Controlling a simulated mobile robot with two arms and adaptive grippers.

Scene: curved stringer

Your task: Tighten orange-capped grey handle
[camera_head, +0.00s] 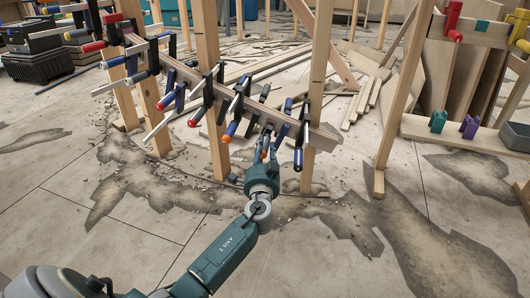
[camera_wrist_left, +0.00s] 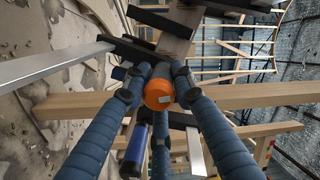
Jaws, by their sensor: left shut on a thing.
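The orange cap (camera_wrist_left: 158,94) of a handle sits in the middle of the left wrist view, seen end-on. My left gripper (camera_wrist_left: 157,84) has three blue padded fingers closed in around the capped end. In the head view, my left gripper (camera_head: 267,148) reaches up to the clamp handles near the right end of the wooden stringer (camera_head: 188,72); the held cap is hidden there by the fingers. My right gripper is not in view.
A blue handle (camera_wrist_left: 136,150) hangs close beside the fingers. Several clamps with red, blue and orange ends line the stringer. Another orange-ended handle (camera_head: 230,130) is to the left of my gripper. A wooden post (camera_head: 318,80) stands just right. Cracked floor lies clear in front.

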